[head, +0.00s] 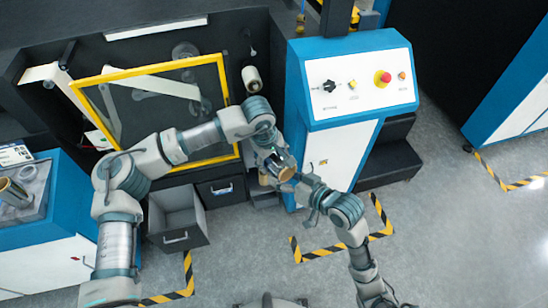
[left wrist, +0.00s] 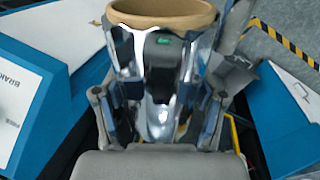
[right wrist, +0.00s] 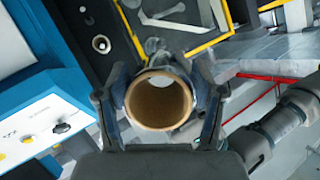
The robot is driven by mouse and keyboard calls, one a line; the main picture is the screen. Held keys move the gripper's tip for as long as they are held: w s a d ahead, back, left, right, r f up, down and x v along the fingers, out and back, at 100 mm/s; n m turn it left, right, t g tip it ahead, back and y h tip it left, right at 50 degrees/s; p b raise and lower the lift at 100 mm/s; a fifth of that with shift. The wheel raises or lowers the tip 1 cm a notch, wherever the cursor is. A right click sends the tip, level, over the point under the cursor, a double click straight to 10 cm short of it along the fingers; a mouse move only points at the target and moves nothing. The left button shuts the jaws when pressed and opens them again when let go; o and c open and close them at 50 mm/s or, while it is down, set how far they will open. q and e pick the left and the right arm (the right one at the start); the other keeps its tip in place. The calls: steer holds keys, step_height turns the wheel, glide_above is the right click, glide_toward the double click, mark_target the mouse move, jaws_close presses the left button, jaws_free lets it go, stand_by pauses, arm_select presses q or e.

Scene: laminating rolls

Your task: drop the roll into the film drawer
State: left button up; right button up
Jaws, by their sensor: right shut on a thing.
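A silver film roll with a brown cardboard core (head: 279,172) is held up between my two grippers, in front of the machine. My right gripper (head: 296,184) is shut on it; the right wrist view shows the core's open end (right wrist: 133,107) between the fingers. My left gripper (head: 272,158) is around the roll from the other side. In the left wrist view the shiny roll (left wrist: 160,75) stands between its spread fingers; contact is hard to judge. A grey open drawer (head: 172,238), apparently the film drawer, is pulled out to the left below the machine and looks empty.
A yellow frame (head: 228,85) stands above the drawers. A closed dark drawer (head: 221,190) sits right of the open one. A blue and white control cabinet (head: 335,150) stands close right of the grippers. A blue-topped cabinet (head: 50,255) is at left.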

arm_select(q)
steer(key=shift+d, duration=0.1)
steer(key=shift+c, duration=1.4)
arm_select(e)
steer(key=shift+s+a+r, duration=0.1)
steer(key=shift+s+a, duration=0.05)
steer(key=shift+a, duration=0.05)
steer(key=o, duration=1.3)
steer(key=shift+o, duration=0.2)
